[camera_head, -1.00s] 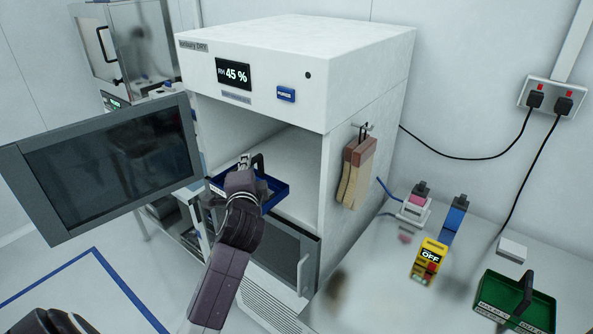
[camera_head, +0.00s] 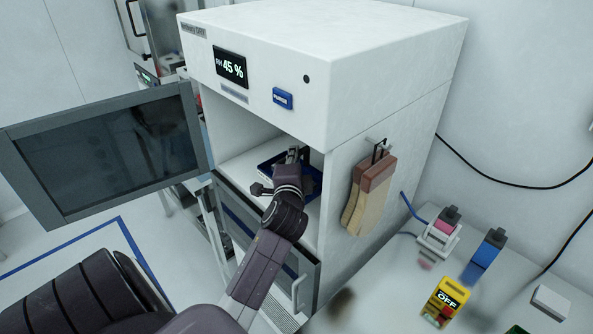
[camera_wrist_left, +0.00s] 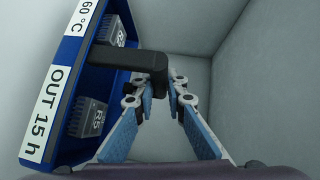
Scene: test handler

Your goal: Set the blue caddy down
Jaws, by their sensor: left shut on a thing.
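The blue caddy (camera_head: 265,167) is inside the open compartment of the white drying cabinet, mostly hidden behind my left gripper (camera_head: 293,156). In the left wrist view, the caddy (camera_wrist_left: 66,92) shows at the left with white labels reading "60 °C" and "OUT 15 h". It holds small grey blocks (camera_wrist_left: 88,117). My left gripper (camera_wrist_left: 163,88) is shut on the caddy's black handle (camera_wrist_left: 150,66). The caddy is at or just above the compartment floor (camera_head: 240,165); I cannot tell whether it touches. My right gripper is not in view.
The cabinet (camera_head: 340,60) has its upper door (camera_head: 105,150) swung open to the left. A lower door (camera_head: 240,220) is below the opening.

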